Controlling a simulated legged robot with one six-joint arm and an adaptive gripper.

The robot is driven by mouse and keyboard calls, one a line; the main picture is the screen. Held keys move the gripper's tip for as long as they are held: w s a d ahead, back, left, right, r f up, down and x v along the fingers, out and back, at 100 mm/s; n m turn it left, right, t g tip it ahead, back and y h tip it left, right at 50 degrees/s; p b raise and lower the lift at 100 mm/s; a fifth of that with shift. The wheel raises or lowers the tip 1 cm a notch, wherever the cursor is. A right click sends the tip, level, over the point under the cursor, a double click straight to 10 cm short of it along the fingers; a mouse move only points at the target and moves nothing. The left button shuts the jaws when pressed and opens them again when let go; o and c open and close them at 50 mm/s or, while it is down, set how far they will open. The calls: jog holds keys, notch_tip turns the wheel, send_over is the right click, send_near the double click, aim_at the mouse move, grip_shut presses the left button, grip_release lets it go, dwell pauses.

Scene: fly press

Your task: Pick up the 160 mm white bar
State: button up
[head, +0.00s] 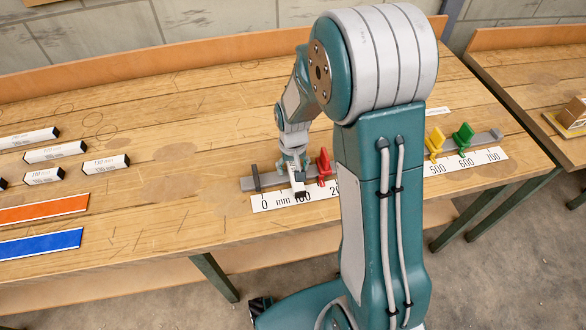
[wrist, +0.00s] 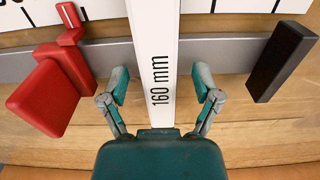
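The white bar (wrist: 156,40) marked "160 mm" runs lengthwise through the middle of the wrist view, crossing over the grey rail and the ruler. In the head view the bar (head: 297,180) shows only partly beneath my gripper, with a black end toward the front. My gripper (wrist: 161,84) is open, one finger on each side of the bar, with a visible gap on both sides. In the head view my gripper (head: 294,160) is low over the rail, between the black stop and the red slider.
The red slider (wrist: 52,90) and black stop (wrist: 282,62) flank my fingers. The ruler (head: 280,199) lies along the front of the rail. Yellow (head: 435,142) and green (head: 463,136) sliders stand farther right. Several other white bars (head: 55,151), an orange strip (head: 42,208) and a blue strip (head: 40,244) lie left.

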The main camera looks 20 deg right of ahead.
grip_shut()
